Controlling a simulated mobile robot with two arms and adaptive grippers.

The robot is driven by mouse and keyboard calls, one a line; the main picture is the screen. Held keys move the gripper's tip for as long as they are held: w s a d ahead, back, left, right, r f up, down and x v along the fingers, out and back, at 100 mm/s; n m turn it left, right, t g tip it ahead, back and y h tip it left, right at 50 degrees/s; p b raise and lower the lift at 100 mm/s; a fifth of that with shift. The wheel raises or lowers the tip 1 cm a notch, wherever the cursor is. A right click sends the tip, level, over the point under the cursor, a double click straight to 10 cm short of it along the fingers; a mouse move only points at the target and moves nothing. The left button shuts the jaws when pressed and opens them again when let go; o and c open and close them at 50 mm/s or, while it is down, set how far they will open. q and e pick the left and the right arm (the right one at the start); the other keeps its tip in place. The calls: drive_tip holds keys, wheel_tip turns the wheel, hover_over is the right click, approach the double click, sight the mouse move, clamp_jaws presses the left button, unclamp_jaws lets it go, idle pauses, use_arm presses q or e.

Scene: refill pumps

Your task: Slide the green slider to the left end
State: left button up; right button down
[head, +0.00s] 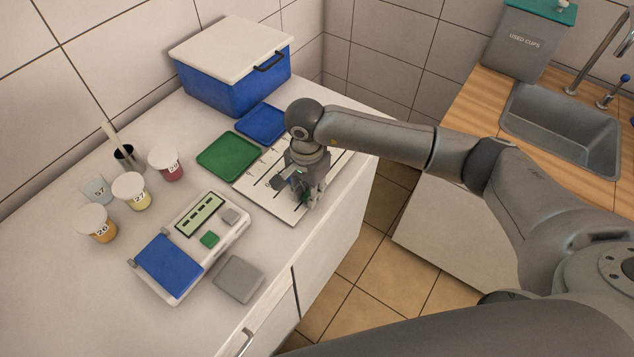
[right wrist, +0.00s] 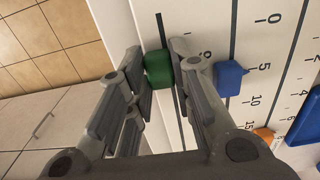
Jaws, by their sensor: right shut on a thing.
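The green slider (right wrist: 159,70) sits on a dark track line on the white scale board (head: 284,211), between the fingers of my right gripper (right wrist: 157,60). The gripper is shut on it, one finger at each side. In the head view my right gripper (head: 306,196) is low over the front part of the board and hides most of the slider. In the right wrist view a blue slider (right wrist: 230,77) and an orange slider (right wrist: 264,135) sit on neighbouring tracks beside printed scales. My left gripper is not in view.
A green tray (head: 228,156) and a blue tray (head: 262,123) lie beside the board. A blue box (head: 232,88) with a white lid stands behind. A scale-like device (head: 172,266) and several cups stand left. The counter edge is close to the board.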

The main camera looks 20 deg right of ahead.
sight(301, 208)
drive_tip(key=shift+s+a, duration=0.3)
drive_tip(key=shift+a, duration=0.25)
drive_tip(key=shift+s+a+f+b, duration=0.1)
drive_tip(key=shift+s+a+b, duration=0.1)
drive_tip(key=shift+b, duration=0.2)
drive_tip(key=shift+s+a, duration=0.4)
drive_tip(key=c, duration=1.3)
unclamp_jaws()
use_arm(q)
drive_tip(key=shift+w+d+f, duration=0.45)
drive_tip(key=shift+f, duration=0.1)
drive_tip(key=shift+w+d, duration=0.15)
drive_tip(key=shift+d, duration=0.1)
use_arm(e)
wheel_tip(301, 208, up, 12)
drive_tip(key=shift+r, duration=0.1)
drive_tip(key=shift+a, duration=0.1)
